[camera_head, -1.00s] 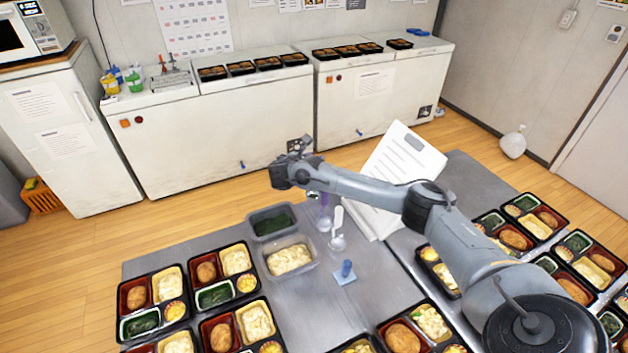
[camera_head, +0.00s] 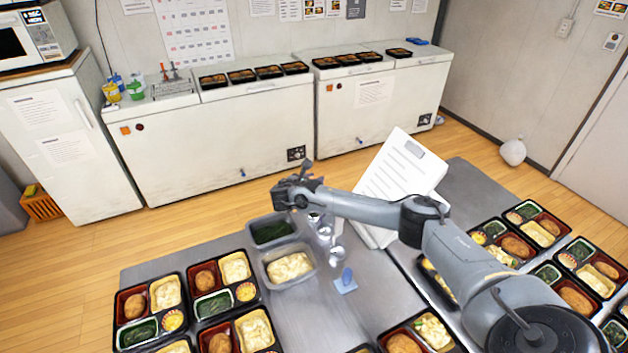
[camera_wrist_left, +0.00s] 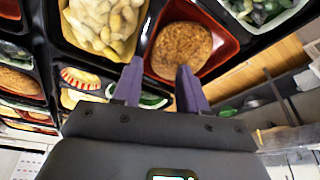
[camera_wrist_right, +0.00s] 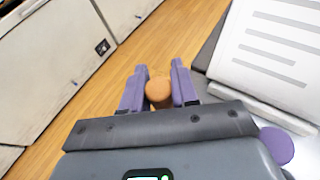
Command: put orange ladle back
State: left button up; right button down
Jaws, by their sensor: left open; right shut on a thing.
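My right gripper (camera_head: 288,192) is at the far edge of the table, beyond the two grey food tubs. In the right wrist view its purple fingers (camera_wrist_right: 158,88) are shut on the orange ladle (camera_wrist_right: 158,91), whose rounded orange handle end shows between them. The rest of the ladle is hidden by the gripper. A tub of dark greens (camera_head: 256,234) and a tub of pale yellow food (camera_head: 267,279) stand just nearer. My left gripper is out of the head view. In the left wrist view it (camera_wrist_left: 158,78) is open and empty over a bento tray with a croquette (camera_wrist_left: 182,50).
Two other ladles stand right of the tubs: one clear (camera_head: 325,232), one white-handled (camera_head: 337,252). A purple handle end (camera_wrist_right: 276,146) shows at my right wrist. A white paper board (camera_head: 400,185) stands behind my forearm.

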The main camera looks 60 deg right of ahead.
jog(key=c, duration=0.9)
grip_release()
jog(key=shift+o, duration=0.2)
jog(key=shift+r, duration=0.1)
pick_arm(q)
jog(key=shift+r, duration=0.1)
pick_arm(e)
jog(key=shift+a+r, duration=0.25)
jog(key=shift+a, duration=0.25)
pick_arm(q)
jog(key=shift+r+p, duration=0.5)
jog(key=shift+p, duration=0.2)
pick_arm(e)
jog(key=v, duration=1.1)
